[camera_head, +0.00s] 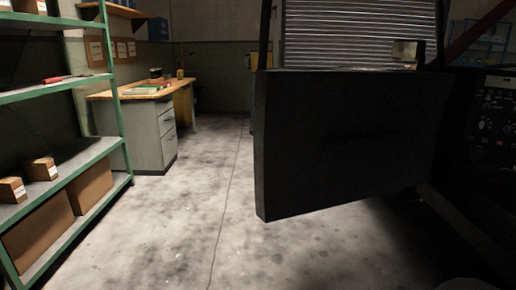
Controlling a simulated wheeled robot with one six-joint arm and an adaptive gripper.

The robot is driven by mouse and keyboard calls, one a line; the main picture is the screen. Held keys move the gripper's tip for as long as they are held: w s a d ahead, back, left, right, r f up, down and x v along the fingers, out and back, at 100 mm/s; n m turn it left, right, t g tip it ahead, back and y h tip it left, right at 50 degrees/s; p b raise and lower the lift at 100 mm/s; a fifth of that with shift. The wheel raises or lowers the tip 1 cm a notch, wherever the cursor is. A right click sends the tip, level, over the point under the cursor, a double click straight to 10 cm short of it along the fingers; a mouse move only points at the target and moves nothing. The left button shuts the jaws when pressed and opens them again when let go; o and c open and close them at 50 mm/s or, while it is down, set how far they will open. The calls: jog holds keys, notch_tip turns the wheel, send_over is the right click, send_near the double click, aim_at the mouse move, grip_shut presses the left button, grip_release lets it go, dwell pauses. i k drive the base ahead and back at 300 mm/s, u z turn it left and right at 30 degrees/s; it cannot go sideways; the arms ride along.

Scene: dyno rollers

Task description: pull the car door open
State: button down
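The car door (345,140) is a dark, nearly black panel with a thin window frame above it. It stands swung out from the dark car body (485,190) at the right, with its free edge toward the middle of the view. Open floor shows below the door. I cannot make out a handle on its dark face. My gripper is not in view, so its hold on anything cannot be seen.
A green-framed shelf (121,120) with boxes (42,169) stands along the left. Behind it is a workbench (153,130) with drawers. A roller shutter (345,40) is at the back. The concrete floor (190,215) between shelf and door is clear.

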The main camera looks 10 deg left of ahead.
aim_at(325, 138)
jog(key=u, duration=1.8)
jog(key=i, duration=1.5)
jog(key=z, duration=2.1)
